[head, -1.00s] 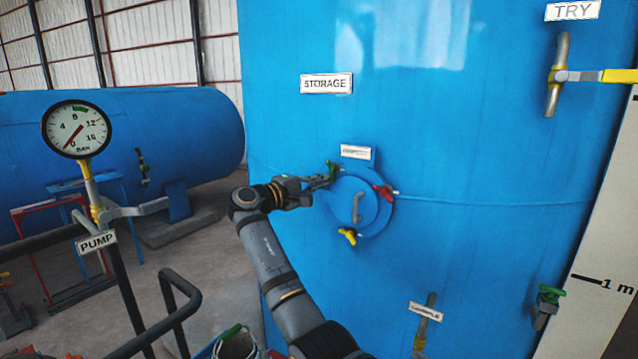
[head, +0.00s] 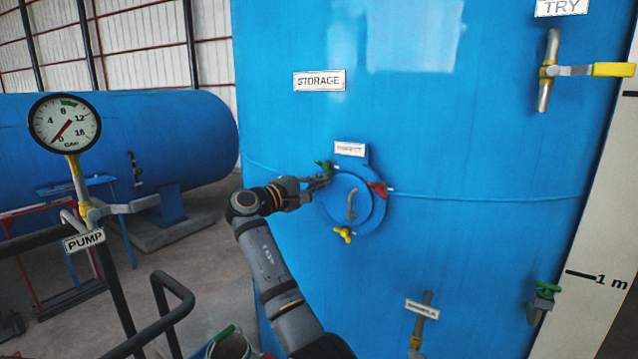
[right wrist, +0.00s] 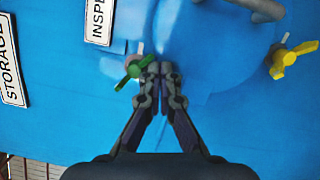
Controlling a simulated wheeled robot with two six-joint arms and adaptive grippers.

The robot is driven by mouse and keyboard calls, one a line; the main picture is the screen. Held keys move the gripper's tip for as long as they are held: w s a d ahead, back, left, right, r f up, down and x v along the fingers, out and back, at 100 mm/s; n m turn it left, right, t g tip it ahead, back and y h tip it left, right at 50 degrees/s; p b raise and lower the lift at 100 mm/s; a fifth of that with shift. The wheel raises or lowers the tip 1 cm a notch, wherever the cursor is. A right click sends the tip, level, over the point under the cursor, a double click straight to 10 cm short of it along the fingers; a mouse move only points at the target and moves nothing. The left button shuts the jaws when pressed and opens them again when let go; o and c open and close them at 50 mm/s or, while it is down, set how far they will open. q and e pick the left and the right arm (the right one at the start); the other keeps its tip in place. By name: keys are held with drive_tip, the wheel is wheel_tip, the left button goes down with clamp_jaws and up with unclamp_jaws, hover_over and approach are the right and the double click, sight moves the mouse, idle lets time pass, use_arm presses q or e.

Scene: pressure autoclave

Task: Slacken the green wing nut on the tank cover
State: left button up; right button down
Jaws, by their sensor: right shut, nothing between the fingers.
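The round blue tank cover (head: 345,212) with a grey handle sits on the blue storage tank. The green wing nut (head: 325,167) is at its upper left edge. It also shows in the right wrist view (right wrist: 132,70), just left of the fingertips. A red wing nut (head: 378,188) is at the cover's right and a yellow wing nut (head: 343,234) at its lower edge. My right gripper (head: 322,181) is shut and empty, with its tips beside the green nut. In the right wrist view the fingertips (right wrist: 159,68) meet; whether they touch the nut I cannot tell. My left gripper is not in view.
A pump gauge (head: 64,122) on a post and dark railings stand at the left. A sample valve (head: 418,330) and a green-handled valve (head: 543,296) are lower on the tank.

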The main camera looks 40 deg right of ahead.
idle(0.5)
drive_tip(key=s+a, duration=0.1)
drive_tip(key=a, duration=1)
drive_tip(key=shift+s+a+f, duration=0.3)
drive_tip(key=shift+s+a, duration=0.1)
